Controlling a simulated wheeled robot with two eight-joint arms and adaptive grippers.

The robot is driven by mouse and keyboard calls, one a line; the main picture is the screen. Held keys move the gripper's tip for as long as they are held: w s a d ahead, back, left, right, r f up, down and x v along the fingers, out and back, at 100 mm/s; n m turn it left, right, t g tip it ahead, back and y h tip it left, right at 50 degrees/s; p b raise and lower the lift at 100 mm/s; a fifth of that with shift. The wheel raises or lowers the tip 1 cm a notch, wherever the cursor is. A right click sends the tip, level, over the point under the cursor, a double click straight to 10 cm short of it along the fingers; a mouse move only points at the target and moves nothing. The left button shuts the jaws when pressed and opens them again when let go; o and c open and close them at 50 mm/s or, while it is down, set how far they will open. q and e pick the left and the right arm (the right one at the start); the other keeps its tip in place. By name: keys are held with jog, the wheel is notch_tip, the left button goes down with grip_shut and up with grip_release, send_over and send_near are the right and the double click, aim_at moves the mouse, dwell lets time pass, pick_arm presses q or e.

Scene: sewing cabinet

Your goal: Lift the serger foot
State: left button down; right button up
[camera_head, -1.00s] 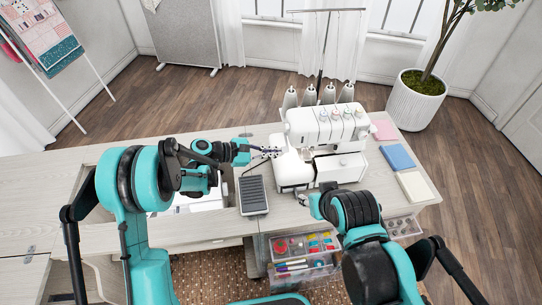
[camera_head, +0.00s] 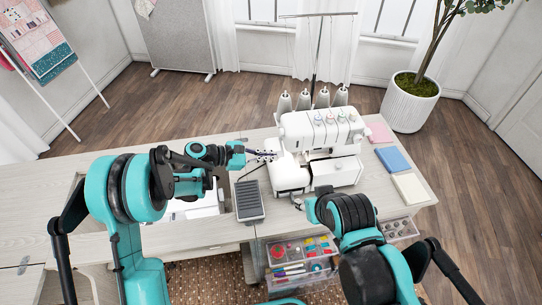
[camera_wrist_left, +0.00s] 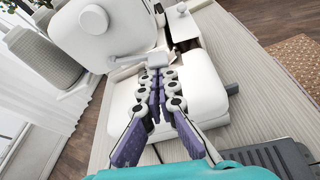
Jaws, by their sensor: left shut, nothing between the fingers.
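The white serger (camera_head: 322,130) stands on the pale table (camera_head: 75,180), right of my left gripper (camera_head: 266,154). In the left wrist view the left gripper (camera_wrist_left: 160,72) has its two dark, jointed fingers together with nothing between them. Its fingertips are at the serger's (camera_wrist_left: 120,30) foot area, by a small grey part (camera_wrist_left: 157,60). I cannot tell whether this part is the serger foot or whether the fingers touch it. My right gripper (camera_head: 298,201) is low in front of the serger, mostly hidden by its own wrist; its fingers are too small to read.
A grey foot pedal (camera_head: 249,200) lies left of the serger. Pink, blue (camera_head: 393,159) and cream fabric stacks lie to its right. Thread cones (camera_head: 304,98) and a tall thread stand rise behind it. A clear drawer box (camera_head: 300,258) is below the table edge.

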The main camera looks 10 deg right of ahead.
pick_arm(q)
jog(key=shift+r, duration=0.1)
jog(key=n, duration=0.1)
jog(key=r+n+g, duration=0.1)
jog(key=shift+s+r+n, duration=0.25)
jog(key=shift+n, duration=0.05)
jog(key=shift+r+n+g, duration=0.7)
jog(key=shift+n+g, duration=0.2)
jog(key=shift+n, duration=0.2)
jog(key=shift+r+p, duration=0.15)
jog(key=shift+p, duration=0.15)
jog(key=shift+r+p, duration=0.35)
jog(key=shift+r, duration=0.35)
